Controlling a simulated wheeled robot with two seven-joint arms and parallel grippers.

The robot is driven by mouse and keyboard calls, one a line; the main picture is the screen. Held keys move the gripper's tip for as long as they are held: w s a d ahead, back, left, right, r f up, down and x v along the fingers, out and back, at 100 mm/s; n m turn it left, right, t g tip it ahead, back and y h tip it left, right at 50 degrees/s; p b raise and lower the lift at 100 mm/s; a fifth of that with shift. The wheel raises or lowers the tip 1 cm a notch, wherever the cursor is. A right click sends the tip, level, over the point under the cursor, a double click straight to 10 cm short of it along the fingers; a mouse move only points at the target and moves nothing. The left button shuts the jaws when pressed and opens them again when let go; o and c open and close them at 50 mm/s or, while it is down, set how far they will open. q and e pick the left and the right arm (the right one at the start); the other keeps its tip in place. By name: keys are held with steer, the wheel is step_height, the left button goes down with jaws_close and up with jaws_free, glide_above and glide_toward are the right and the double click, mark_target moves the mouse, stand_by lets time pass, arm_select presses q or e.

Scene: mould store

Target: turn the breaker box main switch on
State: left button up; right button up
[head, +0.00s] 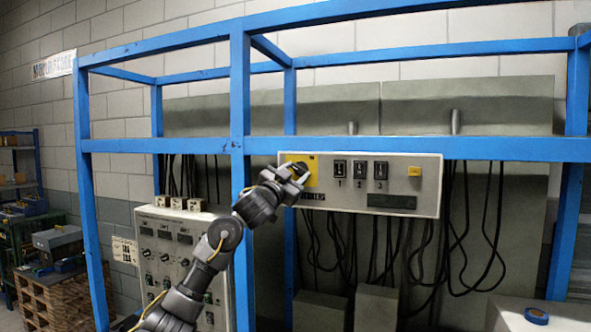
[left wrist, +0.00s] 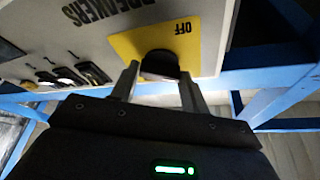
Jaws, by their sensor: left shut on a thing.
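The breaker box (head: 405,170) is a pale grey panel on the blue frame. Its main switch is a black knob (left wrist: 160,65) on a yellow plate (left wrist: 205,50) marked OFF. The plate also shows at the left end of the box in the head view (head: 313,163). My left gripper (head: 299,170) is at the plate, shut on the knob, with one finger on each side in the left wrist view (left wrist: 160,82). The knob is mostly hidden by the gripper in the head view. My right gripper is not in view.
Three numbered breakers (head: 357,171) and a small yellow button (head: 414,171) are on the same box. Blue frame bars (head: 240,120) stand close by my left arm. Black cables (head: 385,245) hang below the box. A grey control cabinet (head: 165,245) stands at the left.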

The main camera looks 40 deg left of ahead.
arm_select(q)
steer(key=m, duration=0.1)
steer(key=m+h+p, duration=0.1)
steer(key=m, duration=0.1)
steer(key=m+h+p, duration=0.1)
steer(key=m, duration=0.1)
steer(key=shift+a+r+g, duration=0.15)
steer(key=shift+r+g, duration=0.1)
steer(key=shift+g, duration=0.15)
steer(key=m+p, duration=0.1)
steer(key=m, duration=0.1)
steer(key=m+g+h+p, duration=0.1)
steer(key=m+p, duration=0.1)
steer(key=shift+a+r, duration=0.1)
steer(key=shift+r, duration=0.1)
steer(key=m+g+h+p, duration=0.1)
steer(key=m+p, duration=0.2)
steer(key=shift+s, duration=0.1)
steer(key=shift+m+g+p, duration=0.5)
steer(key=shift+m+p, duration=0.2)
steer(key=shift+m, duration=0.4)
steer(key=shift+f, duration=0.15)
steer(key=o, duration=1)
